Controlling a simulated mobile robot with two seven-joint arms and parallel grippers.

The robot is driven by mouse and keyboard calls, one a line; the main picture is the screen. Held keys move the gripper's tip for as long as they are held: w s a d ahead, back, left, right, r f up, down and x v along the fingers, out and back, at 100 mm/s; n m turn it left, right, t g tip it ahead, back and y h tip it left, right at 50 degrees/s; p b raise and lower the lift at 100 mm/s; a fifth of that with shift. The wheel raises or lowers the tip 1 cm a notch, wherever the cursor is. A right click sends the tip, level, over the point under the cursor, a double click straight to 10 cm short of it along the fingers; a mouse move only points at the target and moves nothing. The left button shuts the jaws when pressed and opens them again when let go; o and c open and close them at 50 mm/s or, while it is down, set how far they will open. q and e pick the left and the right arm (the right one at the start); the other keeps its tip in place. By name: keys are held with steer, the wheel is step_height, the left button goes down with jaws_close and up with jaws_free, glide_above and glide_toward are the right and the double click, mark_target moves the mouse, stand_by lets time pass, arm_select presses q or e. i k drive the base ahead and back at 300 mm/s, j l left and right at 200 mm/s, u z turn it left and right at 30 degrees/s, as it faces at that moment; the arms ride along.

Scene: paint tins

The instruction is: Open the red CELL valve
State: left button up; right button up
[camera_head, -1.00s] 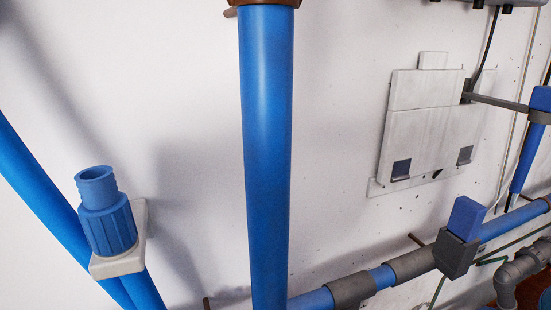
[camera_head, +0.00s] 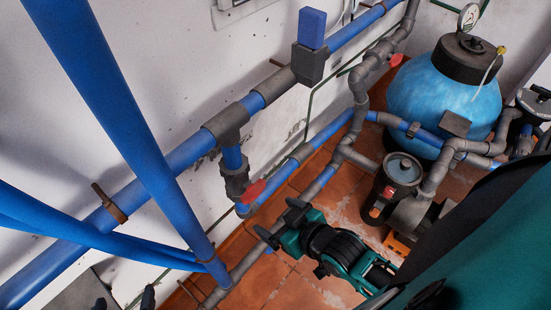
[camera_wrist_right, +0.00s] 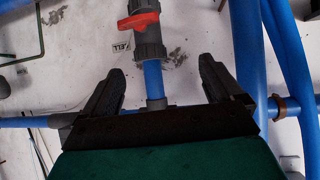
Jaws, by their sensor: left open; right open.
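The red CELL valve handle (camera_head: 253,191) sits on a grey valve body on a vertical blue pipe near the wall, in the middle of the head view. In the right wrist view the red handle (camera_wrist_right: 139,20) is at the top, beside a small label that appears upside down and seems to read CELL. My right gripper (camera_head: 281,220) is open and empty, a little right of and below the handle in the head view. In the right wrist view its fingers (camera_wrist_right: 161,72) are apart, with the handle beyond them. My left gripper (camera_head: 124,300) is open at the bottom left edge, far from the valve.
A thick blue pipe (camera_head: 110,95) slants down on the left. Another red handle (camera_head: 396,60) is at upper right. A blue tank (camera_head: 440,95) and a pump (camera_head: 400,172) stand right. Tiled floor (camera_head: 300,290) lies below my right gripper.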

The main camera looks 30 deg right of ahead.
mark_target(253, 191)
steer(key=k+l+z, duration=0.1)
steer(key=z, duration=0.3)
steer(key=k+l+z, duration=0.1)
steer(key=z, duration=0.3)
steer(key=i+j, duration=0.2)
steer(key=j, duration=0.15)
